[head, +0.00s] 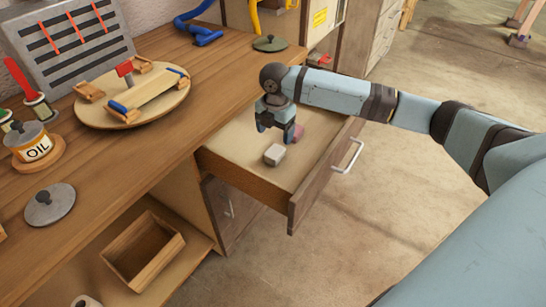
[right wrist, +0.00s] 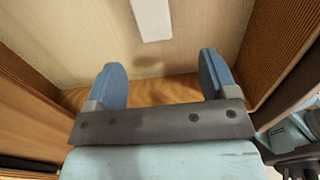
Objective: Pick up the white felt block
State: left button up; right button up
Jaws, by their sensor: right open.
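The white felt block (head: 274,154) lies on the floor of the open drawer. In the right wrist view the white block (right wrist: 152,18) shows at the top edge, beyond the fingertips and partly cut off. My right gripper (head: 276,131) is over the drawer, just behind the block in the head view and apart from it. In the right wrist view its two blue fingers (right wrist: 160,72) are spread with nothing between them. My left gripper is not in view.
A pinkish block (head: 298,132) lies in the drawer, partly hidden behind my right gripper. The drawer front (head: 318,182) with its handle (head: 348,157) and the side walls bound the space. The workbench (head: 180,130) holds a round board (head: 150,116) and an oil can (head: 32,143).

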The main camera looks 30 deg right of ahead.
send_over(274, 152)
jog(key=f, duration=0.4)
jog(key=shift+s+a+f+b, duration=0.15)
jog(key=shift+s+f+b, duration=0.05)
jog(key=shift+s+b, duration=0.2)
jog(key=shift+f, duration=0.3)
jog(key=f+b, duration=0.1)
jog(key=f, duration=0.2)
jog(key=shift+w+f+b, duration=0.2)
jog(key=shift+w+b, duration=0.15)
jog(key=shift+b, duration=0.05)
jog(key=shift+f, duration=0.7)
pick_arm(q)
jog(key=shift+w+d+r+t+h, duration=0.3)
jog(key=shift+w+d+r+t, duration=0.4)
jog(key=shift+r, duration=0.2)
pick_arm(e)
jog(key=c, duration=1)
